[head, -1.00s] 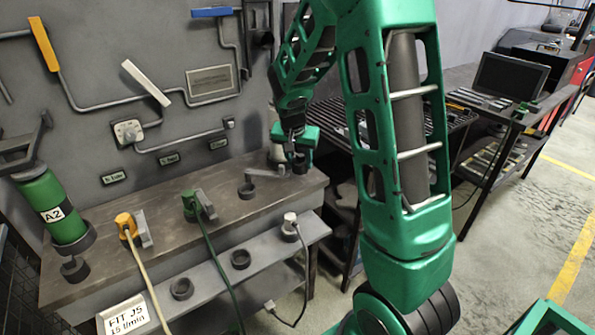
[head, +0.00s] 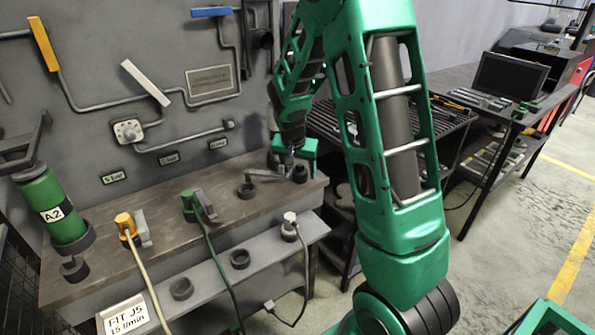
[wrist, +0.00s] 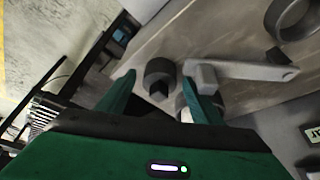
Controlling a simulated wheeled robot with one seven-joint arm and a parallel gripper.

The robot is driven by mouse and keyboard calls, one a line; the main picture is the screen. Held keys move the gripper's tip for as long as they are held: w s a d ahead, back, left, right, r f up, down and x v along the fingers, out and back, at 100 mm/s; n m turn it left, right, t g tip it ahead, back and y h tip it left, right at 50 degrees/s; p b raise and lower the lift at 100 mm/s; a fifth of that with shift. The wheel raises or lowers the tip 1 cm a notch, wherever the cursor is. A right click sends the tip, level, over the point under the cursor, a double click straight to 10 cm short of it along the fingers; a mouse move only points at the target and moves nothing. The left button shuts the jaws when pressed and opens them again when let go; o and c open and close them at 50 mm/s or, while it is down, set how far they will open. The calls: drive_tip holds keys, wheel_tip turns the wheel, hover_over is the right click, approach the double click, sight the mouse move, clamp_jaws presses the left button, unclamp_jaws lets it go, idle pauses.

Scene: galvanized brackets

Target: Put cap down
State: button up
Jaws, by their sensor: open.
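A short dark round piece (wrist: 160,72), which may be the cap, stands on the workbench near its right end. In the head view it shows (head: 300,172) just below my gripper (head: 291,156). In the wrist view my gripper (wrist: 158,80) is open, with its green fingers pointing down on either side of this piece. I cannot tell whether they touch it. A pale piece (wrist: 181,104) lies partly hidden by the right finger in the wrist view. No other piece can be clearly made out as the cap.
A grey lever bracket (head: 265,177) lies left of the gripper, with a dark ring (head: 247,190) at its end. Green (head: 190,205) and yellow (head: 125,225) plugs, and a green A2 cylinder (head: 48,205), stand farther left. The wall panel is close behind. A slatted table (head: 450,125) is right.

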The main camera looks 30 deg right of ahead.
drive_tip(key=shift+r, duration=0.15)
drive_tip(key=v, duration=1.2)
drive_tip(key=s+r+n+g+y, duration=0.1)
drive_tip(key=s+n+g+y, duration=0.1)
drive_tip(key=s, duration=3.1)
drive_tip(key=shift+a+n+g+y, duration=0.45)
drive_tip(key=shift+n+y, duration=0.25)
drive_tip(key=shift+y, duration=0.1)
drive_tip(key=shift+r, duration=0.1)
drive_tip(key=shift+w+f, duration=0.25)
drive_tip(key=shift+w, duration=0.35)
